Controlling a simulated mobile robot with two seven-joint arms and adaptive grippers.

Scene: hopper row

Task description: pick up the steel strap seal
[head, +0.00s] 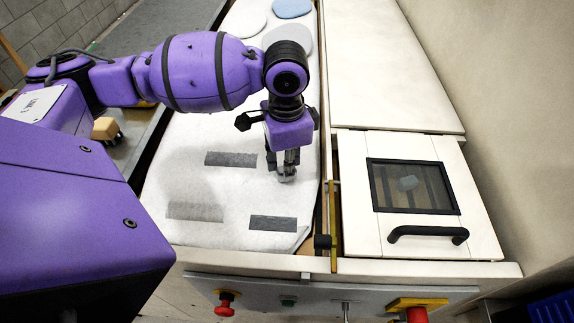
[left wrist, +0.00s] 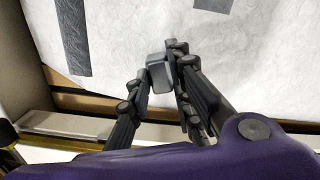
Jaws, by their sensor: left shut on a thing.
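My left gripper (head: 285,175) points down over the white cloth near its right edge in the head view. Its fingers are shut on a small grey metal piece, the steel strap seal (left wrist: 160,73), which shows between the fingertips in the left wrist view. My left gripper also shows there (left wrist: 159,75). In the head view the seal (head: 287,178) is a small grey shape at the fingertips, partly hidden by them. I cannot tell whether it touches the cloth. My right gripper is in neither view.
The white cloth (head: 185,150) bears several dark grey strips (head: 273,223) and round pads (head: 291,8) at the far end. On the right is a cream lid with a dark window (head: 412,186) and black handle (head: 427,233). Red knobs (head: 225,305) line the front panel.

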